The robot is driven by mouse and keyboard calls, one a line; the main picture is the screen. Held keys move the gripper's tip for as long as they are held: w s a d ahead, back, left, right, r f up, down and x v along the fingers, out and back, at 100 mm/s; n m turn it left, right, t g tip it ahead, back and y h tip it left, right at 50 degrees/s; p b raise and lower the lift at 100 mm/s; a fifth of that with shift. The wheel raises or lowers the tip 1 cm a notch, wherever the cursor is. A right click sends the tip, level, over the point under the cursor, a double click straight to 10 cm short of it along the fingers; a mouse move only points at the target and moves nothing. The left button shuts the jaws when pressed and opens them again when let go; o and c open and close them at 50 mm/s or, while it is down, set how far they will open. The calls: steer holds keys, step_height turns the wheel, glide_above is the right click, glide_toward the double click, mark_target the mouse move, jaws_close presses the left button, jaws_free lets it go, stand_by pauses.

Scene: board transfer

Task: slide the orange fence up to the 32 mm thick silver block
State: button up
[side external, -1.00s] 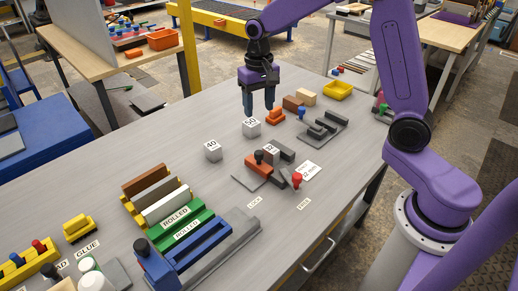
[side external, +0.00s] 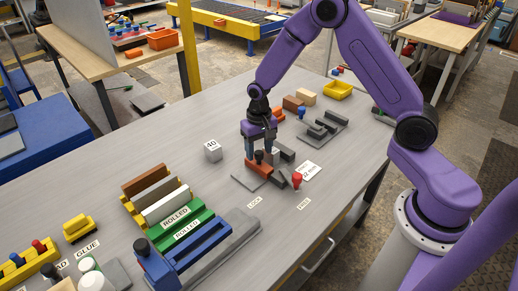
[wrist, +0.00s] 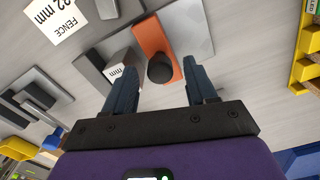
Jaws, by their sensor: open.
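The orange fence (side external: 258,170) lies on a grey plate (side external: 247,182) and carries a black knob (side external: 259,156). In the wrist view the orange fence (wrist: 150,38) and its knob (wrist: 160,68) are between my finger directions. The silver block (wrist: 123,62), with "mm" readable on its label, is just left of the fence in the wrist view; I cannot tell if they touch. The gripper hides most of it in the side view. My gripper (side external: 262,156) is open, low above the fence, its fingers (wrist: 160,75) on either side of the knob and block area.
A red knob (side external: 297,179) stands at the fixture's right, near the LOCK and FREE labels. A "FENCE 32 mm" card (wrist: 62,18) lies beside it. A block marked 40 (side external: 212,150) is to the left. Coloured bars and a blue-green fixture (side external: 200,240) fill the front left.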

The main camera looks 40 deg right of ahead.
steer(key=shift+f, duration=0.15)
jaws_close()
steer(key=shift+d, duration=2.25)
jaws_free()
step_height(320, 180, up, 18)
steer(key=shift+f, duration=0.25)
steer(key=shift+a, duration=0.1)
